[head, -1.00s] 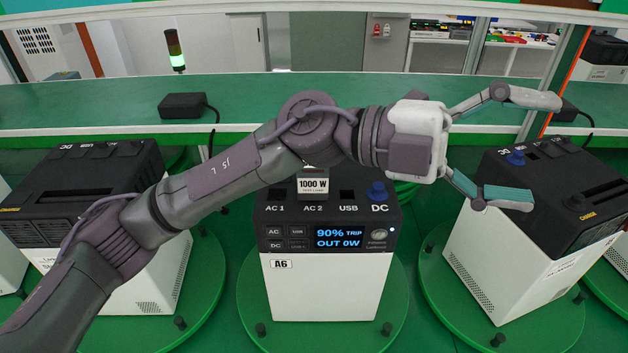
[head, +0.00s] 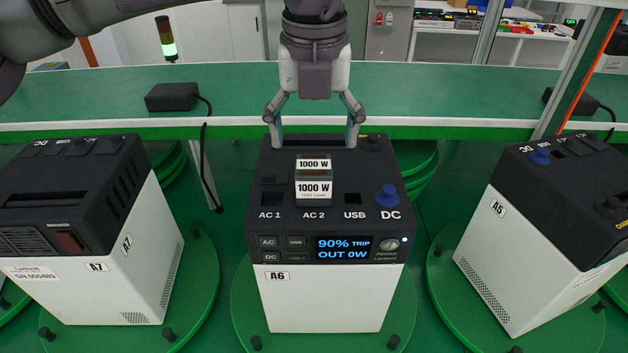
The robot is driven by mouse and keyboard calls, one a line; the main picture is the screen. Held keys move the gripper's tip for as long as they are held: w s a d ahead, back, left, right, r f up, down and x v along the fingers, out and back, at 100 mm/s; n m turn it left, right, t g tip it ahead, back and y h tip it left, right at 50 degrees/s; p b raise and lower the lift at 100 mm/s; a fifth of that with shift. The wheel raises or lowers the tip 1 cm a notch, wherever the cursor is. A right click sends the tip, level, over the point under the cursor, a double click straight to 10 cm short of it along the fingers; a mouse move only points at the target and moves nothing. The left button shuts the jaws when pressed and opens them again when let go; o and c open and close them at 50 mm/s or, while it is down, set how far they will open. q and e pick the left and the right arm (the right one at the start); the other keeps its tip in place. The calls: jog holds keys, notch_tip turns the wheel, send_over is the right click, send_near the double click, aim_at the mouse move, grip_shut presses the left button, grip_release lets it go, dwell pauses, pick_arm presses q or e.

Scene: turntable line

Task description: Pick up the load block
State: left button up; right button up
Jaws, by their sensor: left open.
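The load block (head: 313,188) is a small grey block labelled "1000 W". It sits upright on the AC 2 spot on top of the power station A6 (head: 325,300), whose display reads 90% TRIP and OUT 0W. My left gripper (head: 313,140) points down over the rear of A6's top, behind the block. Its two fingers are spread wide and nothing is between them. The fingertips appear at or just above the black top; I cannot tell if they touch it. My right gripper is not in view.
A6 stands on a green turntable (head: 240,310). Power station A7 (head: 140,290) is at left and A5 (head: 500,270) at right. A blue knob (head: 387,195) sits by the block at DC. A green shelf (head: 420,90) with a black adapter (head: 172,97) runs behind.

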aim_at(314, 164)
pick_arm(q)
jog(key=f, duration=0.3)
jog(key=shift+w+f+p, duration=0.15)
jog(key=shift+w+p, duration=0.1)
jog(key=shift+p, duration=0.1)
jog(key=f+p, duration=0.2)
jog(key=f, duration=0.1)
jog(key=f+p, duration=0.1)
jog(key=shift+w+f, duration=0.25)
jog(key=shift+w, duration=0.05)
jog(key=shift+w+f, duration=0.1)
jog(key=shift+f, duration=0.35)
jog(key=shift+c, duration=0.3)
grip_shut()
